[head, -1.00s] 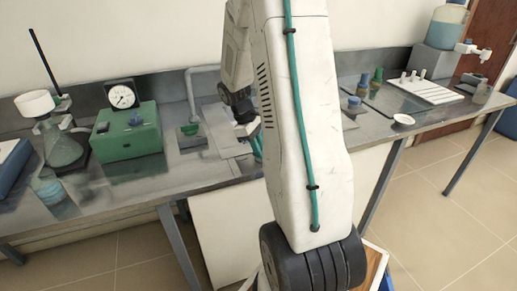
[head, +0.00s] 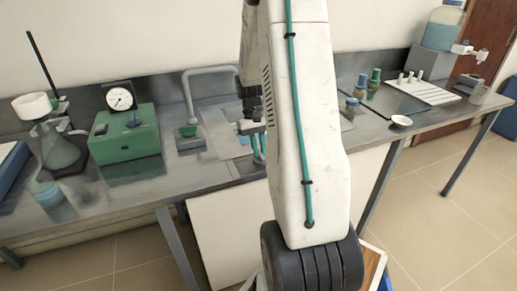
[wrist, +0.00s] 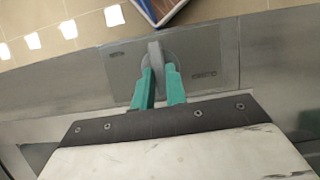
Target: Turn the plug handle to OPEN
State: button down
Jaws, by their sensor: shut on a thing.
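The plug handle (wrist: 154,53) is a narrow grey upright bar on a round grey disc, in the upper middle of the wrist view. A flat grey plate (wrist: 202,50) surrounds it, with one small label at its left and one at its lower right, too small to read. My gripper (wrist: 157,73) has green fingers, shut on the near end of the handle. In the head view, my gripper (head: 258,149) points down at the bench, partly behind my arm; the handle is hidden there.
A grey metal bench (head: 88,205) runs along the wall. Left of my gripper are a bent grey spout (head: 187,93) with a green cup, a green box with a dial (head: 121,98), and a flask (head: 58,150). Right of my arm are small bottles and a white dish (head: 401,121).

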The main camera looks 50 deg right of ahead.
jog(key=shift+d+m, duration=0.1)
jog(key=shift+m, duration=0.2)
jog(key=c, duration=1.4)
grip_release()
jog(key=shift+c, duration=0.2)
jog(key=v, duration=0.8)
jog(key=shift+f, duration=0.1)
